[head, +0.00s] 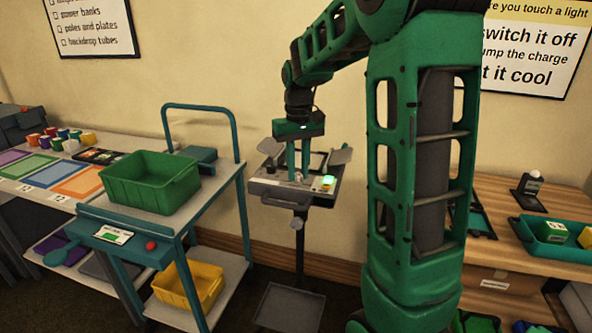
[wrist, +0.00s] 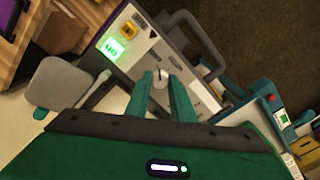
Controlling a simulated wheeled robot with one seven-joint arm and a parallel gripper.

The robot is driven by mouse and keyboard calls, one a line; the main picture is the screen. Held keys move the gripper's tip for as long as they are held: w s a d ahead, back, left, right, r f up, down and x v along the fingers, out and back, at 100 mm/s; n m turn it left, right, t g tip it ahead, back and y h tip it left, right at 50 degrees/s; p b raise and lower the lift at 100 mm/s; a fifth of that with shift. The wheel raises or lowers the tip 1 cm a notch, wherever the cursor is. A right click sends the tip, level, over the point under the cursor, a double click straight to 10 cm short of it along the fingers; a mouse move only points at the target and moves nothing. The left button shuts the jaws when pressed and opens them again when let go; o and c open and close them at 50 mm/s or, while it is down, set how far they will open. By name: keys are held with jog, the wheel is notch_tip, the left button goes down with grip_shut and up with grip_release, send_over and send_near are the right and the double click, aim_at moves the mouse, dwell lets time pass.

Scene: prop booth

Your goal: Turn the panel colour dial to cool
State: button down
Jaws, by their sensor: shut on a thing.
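The dial (wrist: 162,73) is a small pale knob on the panel face. My gripper (head: 298,176) reaches down to the panel from above. In the wrist view its green fingers are on either side of the dial, shut on it. The dial's markings are too small to read.
A trolley with a green crate (head: 150,185) and a yellow bin (head: 205,285) stands left of the panel. A wooden bench (head: 500,195) with trays is at the right. Flat grey plates (wrist: 62,85) flank the panel, and a handle bar (wrist: 205,45) runs along one side.

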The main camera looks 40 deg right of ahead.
aim_at(297, 173)
jog(key=shift+w+r+n, duration=0.1)
jog(key=shift+w+n, duration=0.1)
jog(key=shift+n, duration=0.6)
jog(key=c, duration=1.5)
grip_release()
jog(key=shift+c, duration=0.2)
jog(key=shift+s, duration=0.1)
notch_tip(297, 173, up, 11)
jog(key=shift+f, duration=0.2)
